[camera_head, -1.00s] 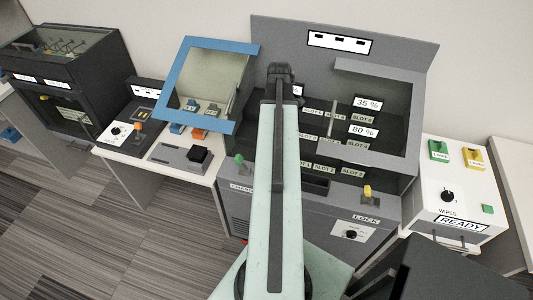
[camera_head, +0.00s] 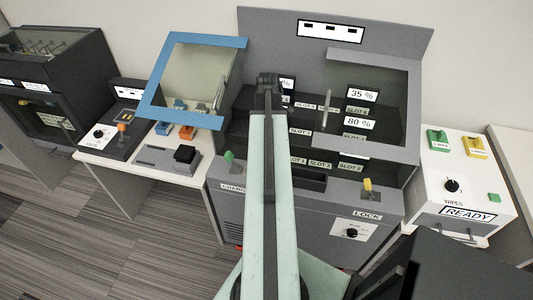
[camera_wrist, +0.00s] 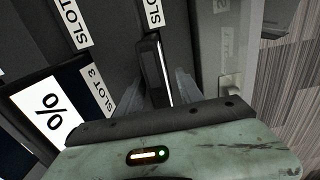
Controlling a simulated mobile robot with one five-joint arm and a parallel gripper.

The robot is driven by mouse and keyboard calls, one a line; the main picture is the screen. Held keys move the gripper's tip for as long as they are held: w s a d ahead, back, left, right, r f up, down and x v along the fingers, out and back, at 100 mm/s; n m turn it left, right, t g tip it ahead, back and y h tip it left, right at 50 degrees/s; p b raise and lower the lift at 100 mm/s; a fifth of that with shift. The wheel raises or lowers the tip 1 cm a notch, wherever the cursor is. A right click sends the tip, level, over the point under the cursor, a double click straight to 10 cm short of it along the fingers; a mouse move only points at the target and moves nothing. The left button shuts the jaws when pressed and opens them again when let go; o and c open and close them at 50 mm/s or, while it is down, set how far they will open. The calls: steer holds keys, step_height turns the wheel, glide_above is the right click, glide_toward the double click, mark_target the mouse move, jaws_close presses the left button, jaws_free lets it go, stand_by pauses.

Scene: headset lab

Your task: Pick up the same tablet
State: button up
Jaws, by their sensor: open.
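My gripper (camera_head: 268,82) is in front of the grey charging cabinet (camera_head: 330,190), at its upper left slots. In the wrist view my gripper (camera_wrist: 168,88) has its fingers apart. A thin dark slab (camera_wrist: 147,65) with a bright edge shows by the fingertips; I cannot tell if it is a tablet or lies between the fingers. A dark panel with a white "%" label (camera_wrist: 47,108) lies left of the fingers, by the SLOT 3 label. In the head view, the 35 % display (camera_head: 362,94) and 80 % display (camera_head: 357,122) show right of my arm. Another "%" label (camera_head: 288,84) is partly hidden behind my gripper.
A blue-framed clear panel (camera_head: 190,80) stands left of my arm. A white wipes box (camera_head: 460,190) is at right. A black case (camera_head: 55,90) is far left.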

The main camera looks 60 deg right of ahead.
jaws_close()
stand_by(1.4)
